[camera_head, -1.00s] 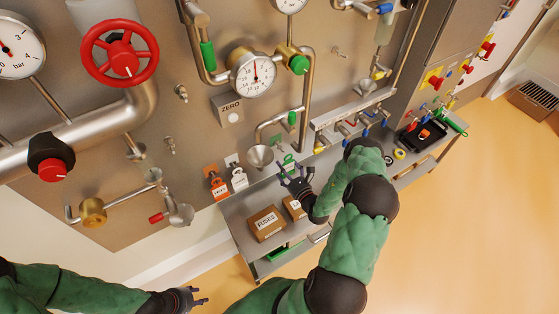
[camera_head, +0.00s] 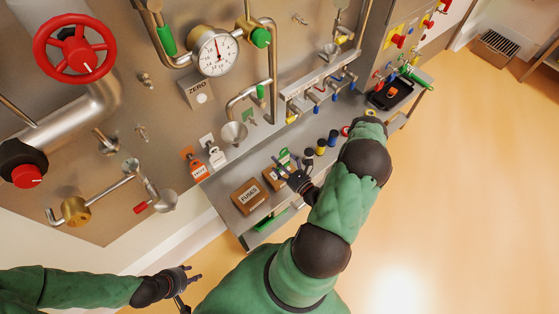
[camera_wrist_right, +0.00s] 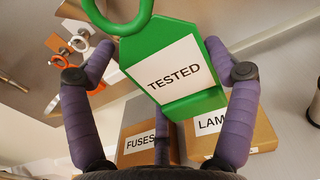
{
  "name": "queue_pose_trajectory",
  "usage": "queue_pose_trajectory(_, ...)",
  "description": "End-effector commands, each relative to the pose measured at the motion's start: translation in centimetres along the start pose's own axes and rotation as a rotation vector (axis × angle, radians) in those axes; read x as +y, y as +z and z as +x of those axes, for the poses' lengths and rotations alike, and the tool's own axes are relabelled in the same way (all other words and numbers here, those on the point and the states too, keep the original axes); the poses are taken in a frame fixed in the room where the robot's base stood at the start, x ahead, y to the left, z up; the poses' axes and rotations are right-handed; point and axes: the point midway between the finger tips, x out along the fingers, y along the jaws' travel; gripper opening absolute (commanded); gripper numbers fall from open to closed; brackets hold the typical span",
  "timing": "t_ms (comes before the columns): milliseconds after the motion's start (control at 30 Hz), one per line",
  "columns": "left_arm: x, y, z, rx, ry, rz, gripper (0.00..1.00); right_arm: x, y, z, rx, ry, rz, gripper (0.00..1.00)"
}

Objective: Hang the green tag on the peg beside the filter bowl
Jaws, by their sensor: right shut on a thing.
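The green tag (camera_wrist_right: 170,65), with a white label reading TESTED and a green ring on top, is between the fingers of my right gripper (camera_wrist_right: 162,55), which is shut on it. In the head view my right gripper (camera_head: 284,164) holds the tag (camera_head: 283,155) above the shelf, near the boxes. A cone-shaped metal bowl (camera_head: 232,133) is on the panel, up and left of the gripper; I cannot tell whether it is the filter bowl. A small green patch (camera_head: 249,116) shows beside it. My left gripper (camera_head: 193,279) is open and empty at lower left.
An orange tag (camera_head: 196,166) and a white tag (camera_head: 214,154) hang on the panel. The FUSES box (camera_head: 250,195) and LAMPS box (camera_wrist_right: 235,128) stand on the shelf (camera_head: 225,205). Bare pegs (camera_head: 141,132) show further left. Pipes and a gauge (camera_head: 217,52) stick out above.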

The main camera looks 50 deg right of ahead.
Motion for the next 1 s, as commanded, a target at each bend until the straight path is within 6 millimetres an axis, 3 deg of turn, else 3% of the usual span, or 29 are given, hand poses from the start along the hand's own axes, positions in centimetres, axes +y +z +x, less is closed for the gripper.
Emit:
queue_pose_trajectory(367,0.2,0.0,-0.5,0.000,0.000,0.000,0.40,0.0,0.6,-0.1,0.001,0.000,0.001,0.56)
queue_pose_trajectory(1000,0.2,0.0,-0.7,0.000,0.000,0.000,0.40,-0.1,0.6,-3.4,0.001,-0.002,0.000,0.56)
